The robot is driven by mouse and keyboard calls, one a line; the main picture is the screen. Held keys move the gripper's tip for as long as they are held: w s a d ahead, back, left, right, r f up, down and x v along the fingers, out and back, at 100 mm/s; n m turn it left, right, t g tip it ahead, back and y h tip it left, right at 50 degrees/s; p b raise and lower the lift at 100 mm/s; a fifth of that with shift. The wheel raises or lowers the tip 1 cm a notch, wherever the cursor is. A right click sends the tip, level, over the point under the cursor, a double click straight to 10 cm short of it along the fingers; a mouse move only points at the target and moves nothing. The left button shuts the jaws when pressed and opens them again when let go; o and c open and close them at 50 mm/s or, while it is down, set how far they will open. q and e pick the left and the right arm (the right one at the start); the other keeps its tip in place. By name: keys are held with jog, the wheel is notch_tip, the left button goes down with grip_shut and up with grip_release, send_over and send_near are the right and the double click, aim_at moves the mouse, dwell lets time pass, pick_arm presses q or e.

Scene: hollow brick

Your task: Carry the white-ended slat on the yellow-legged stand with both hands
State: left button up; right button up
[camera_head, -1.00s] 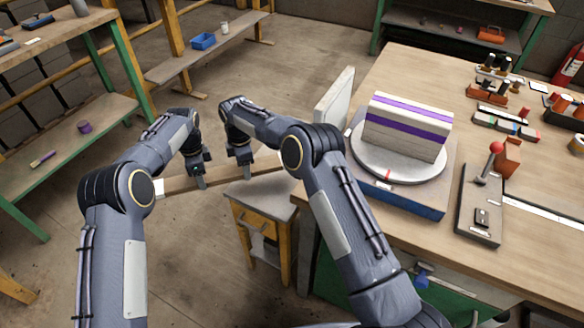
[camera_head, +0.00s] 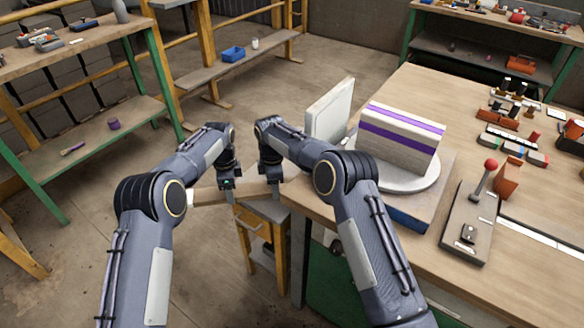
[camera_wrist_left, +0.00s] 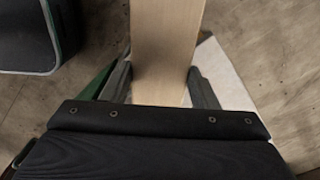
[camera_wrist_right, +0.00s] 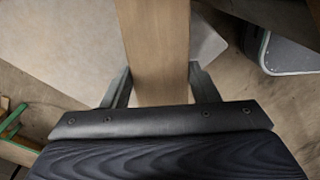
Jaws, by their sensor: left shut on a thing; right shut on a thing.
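The wooden slat (camera_head: 252,191) lies roughly level across both my grippers, over the grey top of the yellow-legged stand (camera_head: 267,209). I cannot tell whether it touches that top. My left gripper (camera_head: 228,184) is shut on the slat left of the stand. My right gripper (camera_head: 273,182) is shut on it farther right, above the stand. In the left wrist view the slat (camera_wrist_left: 166,50) runs between the fingers (camera_wrist_left: 160,86). The right wrist view shows the same with the slat (camera_wrist_right: 156,50) and fingers (camera_wrist_right: 160,86). The slat's white ends are not clear to see.
The workbench (camera_head: 465,115) stands close right of the stand, with an upright white panel (camera_head: 329,112), a turntable (camera_head: 420,178) bearing a white-and-purple block (camera_head: 400,137), and a red-knobbed lever box (camera_head: 472,222). A green-legged shelf (camera_head: 85,140) stands left. Floor between is open.

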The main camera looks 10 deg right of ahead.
pick_arm(q)
jog(key=shift+d+f, duration=0.1)
jog(key=shift+f, duration=0.05)
pick_arm(e)
jog(key=shift+f, duration=0.1)
